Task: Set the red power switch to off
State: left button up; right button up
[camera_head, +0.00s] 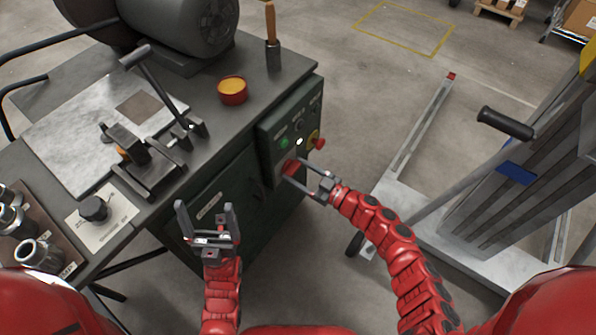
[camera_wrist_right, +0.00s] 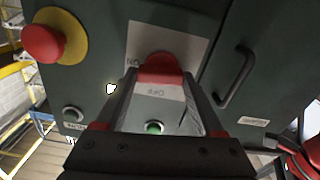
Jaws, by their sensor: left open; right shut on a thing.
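The red power switch (camera_head: 290,167) is on the front face of the dark green control box (camera_head: 273,150), below the green button. It also shows in the right wrist view (camera_wrist_right: 160,68), on a pale label plate whose lettering appears upside down, with an "ON" marking beside the switch. My right gripper (camera_head: 297,174) is shut on the red switch, with a finger at each side of it. The switch's exact angle is partly hidden by the fingers. My left gripper (camera_head: 205,207) is open and empty, in front of the cabinet and apart from it.
A red emergency button on a yellow ring (camera_wrist_right: 43,43) and a green button (camera_wrist_right: 153,128) are close to the switch. A cabinet handle (camera_wrist_right: 233,78) is to its right in the wrist view. A lift with a black handle (camera_head: 505,123) stands right of my right arm.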

jog(key=n+b, duration=0.1)
jog(key=n, duration=0.1)
jog(key=n+b, duration=0.1)
jog(key=n, duration=0.1)
jog(key=shift+s+f, duration=0.15)
jog(key=shift+f, duration=0.05)
jog(key=n+b, duration=0.7)
jog(key=n, duration=0.3)
jog(key=shift+s+a+f, duration=0.1)
jog(key=shift+n+b, duration=0.8)
jog(key=shift+n, duration=0.4)
jog(key=o, duration=1.4)
jog(key=shift+r, duration=0.2)
